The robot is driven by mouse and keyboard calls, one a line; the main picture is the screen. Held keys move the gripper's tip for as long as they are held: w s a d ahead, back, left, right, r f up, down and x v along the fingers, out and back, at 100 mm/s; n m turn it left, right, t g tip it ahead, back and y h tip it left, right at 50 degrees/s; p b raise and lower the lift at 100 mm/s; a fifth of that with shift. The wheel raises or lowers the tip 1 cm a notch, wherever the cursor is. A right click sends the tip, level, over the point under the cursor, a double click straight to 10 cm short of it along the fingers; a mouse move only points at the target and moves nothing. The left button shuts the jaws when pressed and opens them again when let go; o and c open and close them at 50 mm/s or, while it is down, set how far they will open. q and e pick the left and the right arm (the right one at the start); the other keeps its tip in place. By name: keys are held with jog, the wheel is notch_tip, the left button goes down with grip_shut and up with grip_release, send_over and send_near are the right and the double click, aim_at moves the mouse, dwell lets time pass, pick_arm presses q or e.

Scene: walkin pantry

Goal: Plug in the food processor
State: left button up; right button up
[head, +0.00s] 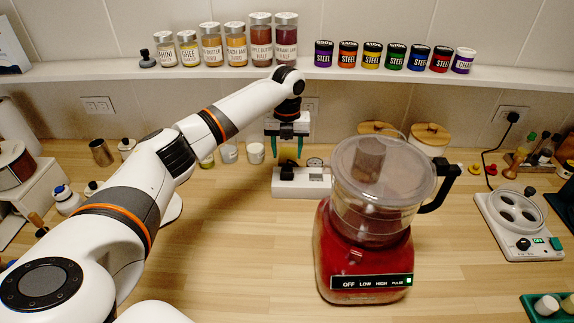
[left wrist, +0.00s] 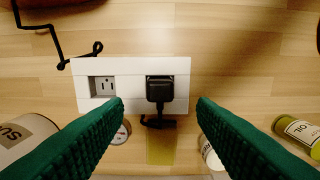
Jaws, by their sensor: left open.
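The red food processor (head: 365,250) with its clear bowl stands upright on the counter, right of centre in the head view. A white outlet box (head: 300,185) rests on the counter behind and left of it. In the left wrist view the outlet box (left wrist: 130,66) has two sockets. A black plug (left wrist: 160,90) sits in the right one; the left socket (left wrist: 104,87) is empty. My left gripper (head: 287,148) is above the box, open and pointing down. Its green fingers (left wrist: 160,108) are on either side of the plug, apart from it. My right gripper is out of view.
A black cord (left wrist: 58,42) lies beside the box; whether it joins the plug is unclear. Several jars (head: 285,40) line the shelf above. Small pots (head: 229,153) stand left of the box. A white appliance (head: 519,225) is at the right. The front middle counter is clear.

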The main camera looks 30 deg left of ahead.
aim_at(287, 170)
pick_arm(q)
notch_tip(287, 170, up, 6)
jog(key=shift+f+b, duration=0.1)
jog(key=shift+b, duration=0.4)
